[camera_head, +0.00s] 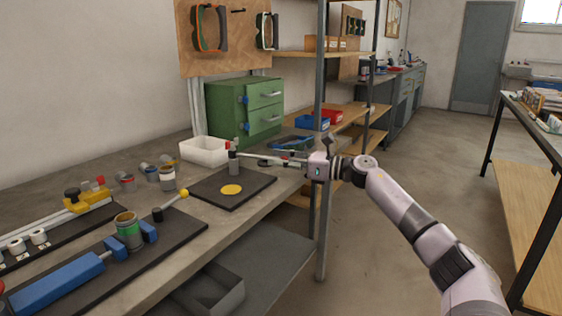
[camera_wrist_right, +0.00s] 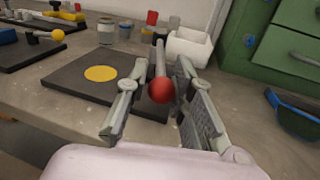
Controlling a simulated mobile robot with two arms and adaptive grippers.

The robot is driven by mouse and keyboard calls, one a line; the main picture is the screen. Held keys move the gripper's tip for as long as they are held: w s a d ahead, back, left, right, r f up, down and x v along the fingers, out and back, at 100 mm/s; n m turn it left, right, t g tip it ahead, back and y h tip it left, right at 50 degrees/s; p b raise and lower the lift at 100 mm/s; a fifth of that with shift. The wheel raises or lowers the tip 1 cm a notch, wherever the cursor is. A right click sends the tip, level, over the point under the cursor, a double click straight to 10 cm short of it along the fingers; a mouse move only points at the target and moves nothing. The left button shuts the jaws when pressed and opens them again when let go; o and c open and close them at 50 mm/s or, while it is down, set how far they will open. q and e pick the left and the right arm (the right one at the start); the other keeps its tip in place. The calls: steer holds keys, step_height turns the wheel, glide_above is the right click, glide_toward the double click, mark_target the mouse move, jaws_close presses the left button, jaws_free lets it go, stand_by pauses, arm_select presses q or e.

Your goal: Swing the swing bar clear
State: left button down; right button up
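The swing bar (camera_head: 252,155) is a thin grey rod that reaches right from a dark upright post (camera_head: 233,163) on a black plate (camera_head: 211,195). A yellow disc (camera_head: 231,189) lies on the plate, and the bar is off to the far side of it. In the right wrist view the bar (camera_wrist_right: 159,58) ends in a red ball knob (camera_wrist_right: 160,90). My right gripper (camera_wrist_right: 161,68) is open, with one finger on each side of the bar and knob; gaps show on both sides. My left gripper is not in view.
A white bin (camera_head: 204,151) and a green drawer cabinet (camera_head: 245,108) stand behind the plate. A grey shelf post (camera_head: 320,220) rises near my right gripper. A jig with a can (camera_head: 128,230) and a yellow-knobbed lever (camera_head: 184,193) is at the front left of the bench.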

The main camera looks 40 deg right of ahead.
steer(key=shift+o, duration=0.5)
steer(key=shift+s, duration=0.1)
steer(key=shift+s+d+f, duration=0.1)
steer(key=shift+s+d, duration=0.05)
steer(key=shift+s, duration=0.05)
steer(key=v, duration=1.1)
steer(key=shift+s, duration=0.1)
